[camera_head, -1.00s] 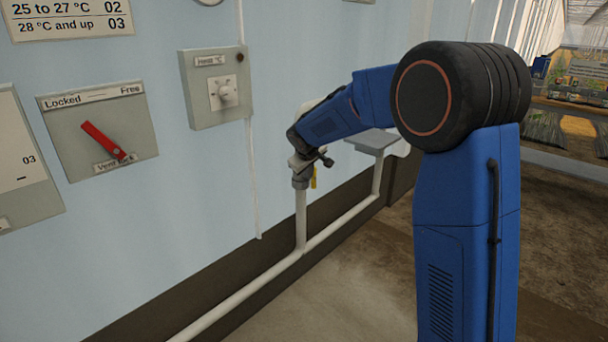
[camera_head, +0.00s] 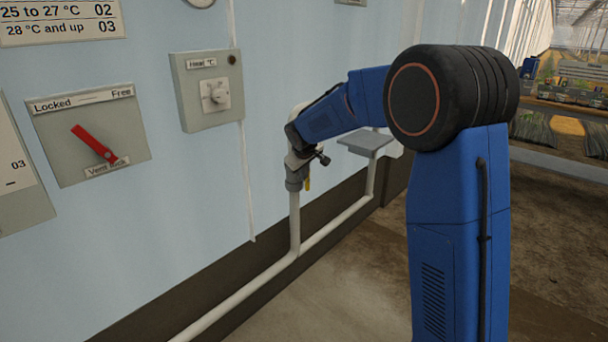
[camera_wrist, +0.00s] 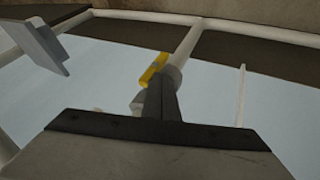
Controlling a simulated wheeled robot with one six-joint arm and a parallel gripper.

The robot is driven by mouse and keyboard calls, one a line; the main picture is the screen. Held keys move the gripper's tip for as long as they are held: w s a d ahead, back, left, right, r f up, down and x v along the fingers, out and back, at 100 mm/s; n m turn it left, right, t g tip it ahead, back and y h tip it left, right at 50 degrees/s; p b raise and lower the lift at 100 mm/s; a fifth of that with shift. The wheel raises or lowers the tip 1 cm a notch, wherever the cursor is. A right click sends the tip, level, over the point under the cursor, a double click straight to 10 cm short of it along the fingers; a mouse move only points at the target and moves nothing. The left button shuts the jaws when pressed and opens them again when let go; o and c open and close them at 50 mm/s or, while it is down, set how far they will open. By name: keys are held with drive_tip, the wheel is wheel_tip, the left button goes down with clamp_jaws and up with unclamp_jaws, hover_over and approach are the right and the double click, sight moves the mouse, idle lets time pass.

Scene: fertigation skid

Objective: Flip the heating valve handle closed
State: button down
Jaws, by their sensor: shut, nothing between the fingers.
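The heating valve's yellow handle (camera_head: 307,184) shows as a small strip beside the upright white pipe, just under my wrist, in the head view. In the wrist view the yellow handle (camera_wrist: 153,69) lies beside the pipe, running roughly along it with a slight slant. The grey valve body (camera_head: 295,181) sits on the pipe and is partly covered by my arm. My gripper (camera_wrist: 163,82) is shut and empty. Its dark fingertips overlap the valve area just below the handle in the wrist view; I cannot tell whether they touch it.
A white pipe (camera_head: 245,295) runs low along the wall, with a grey bracket or shelf (camera_head: 366,143) to the right. Left on the wall are a heat dial box (camera_head: 206,90) and a vent lock panel with a red lever (camera_head: 95,144). Floor in front is clear.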

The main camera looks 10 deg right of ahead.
drive_tip(key=shift+w+d+r+g+y, duration=0.2)
drive_tip(key=shift+d+g+y, duration=0.1)
drive_tip(key=shift+y, duration=0.1)
drive_tip(key=w+d+f+m+g+y, duration=0.1)
drive_tip(key=w+d+m+g+y, duration=0.2)
drive_tip(key=d+g+y, duration=0.3)
drive_tip(key=shift+w+f+g+y, duration=0.4)
drive_tip(key=shift+w+g+y, duration=0.25)
drive_tip(key=shift+y, duration=1.75)
drive_tip(key=shift+w+d+f, duration=0.1)
drive_tip(key=shift+d+f, duration=0.05)
drive_tip(key=shift+f, duration=0.05)
drive_tip(key=a+r+v, duration=0.1)
drive_tip(key=v, duration=1.1)
drive_tip(key=shift+w+r, duration=0.2)
drive_tip(key=shift+r, duration=0.1)
